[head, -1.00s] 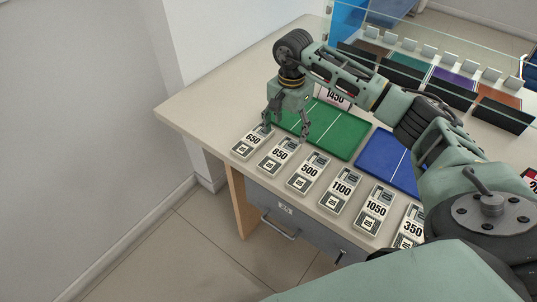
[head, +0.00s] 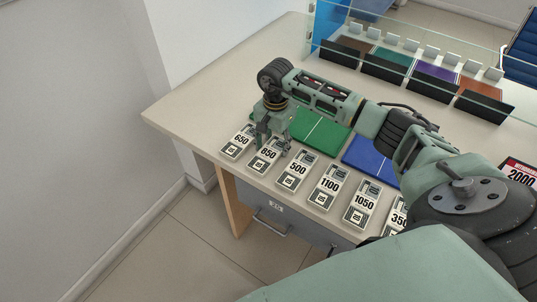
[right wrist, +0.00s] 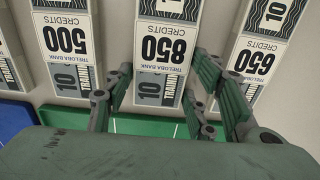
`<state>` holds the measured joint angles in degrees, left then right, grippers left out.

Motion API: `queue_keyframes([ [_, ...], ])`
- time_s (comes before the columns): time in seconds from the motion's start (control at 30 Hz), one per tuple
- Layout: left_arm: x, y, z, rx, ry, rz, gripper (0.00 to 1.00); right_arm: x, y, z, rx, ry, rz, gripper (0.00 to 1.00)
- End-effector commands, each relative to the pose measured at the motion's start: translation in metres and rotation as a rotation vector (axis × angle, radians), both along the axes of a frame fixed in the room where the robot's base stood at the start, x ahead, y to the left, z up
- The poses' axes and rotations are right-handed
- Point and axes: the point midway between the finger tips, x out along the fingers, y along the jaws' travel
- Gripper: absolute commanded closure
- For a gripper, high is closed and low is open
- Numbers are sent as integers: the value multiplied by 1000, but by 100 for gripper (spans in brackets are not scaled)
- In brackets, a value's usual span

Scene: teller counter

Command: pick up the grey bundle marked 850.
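The grey bundle marked 850 (head: 265,156) lies flat on the counter, second from the left in the row. It also shows in the right wrist view (right wrist: 163,45), upside down, between the fingers. My right gripper (head: 273,146) is open above its far end, with one finger to each side and no visible contact. In the right wrist view, the fingers (right wrist: 172,82) straddle the bundle's near end with a gap on both sides. My left gripper is not in view.
Bundles marked 650 (head: 238,143) and 500 (head: 297,170) lie close on either side. More bundles, 1100 (head: 329,187) and 1050 (head: 362,204), continue right. Green (head: 321,134) and blue (head: 370,159) trays lie behind the row. A glass screen (head: 420,55) stands at the back.

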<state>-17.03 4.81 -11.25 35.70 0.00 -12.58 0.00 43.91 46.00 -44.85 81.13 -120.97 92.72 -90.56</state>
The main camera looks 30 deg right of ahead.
Motion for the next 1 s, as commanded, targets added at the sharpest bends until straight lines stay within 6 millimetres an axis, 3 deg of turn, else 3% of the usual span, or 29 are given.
queue_keyframes([
  [0.3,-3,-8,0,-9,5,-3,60,0,0,0,0,0,0,80],
  [0.67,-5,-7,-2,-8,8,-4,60,1,-1,5,-1,-4,0,81],
  [0.93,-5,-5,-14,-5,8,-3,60,2,-1,43,-2,-7,0,81],
  [1.0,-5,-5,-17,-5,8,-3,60,-10,-18,50,-6,-2,-5,81],
])
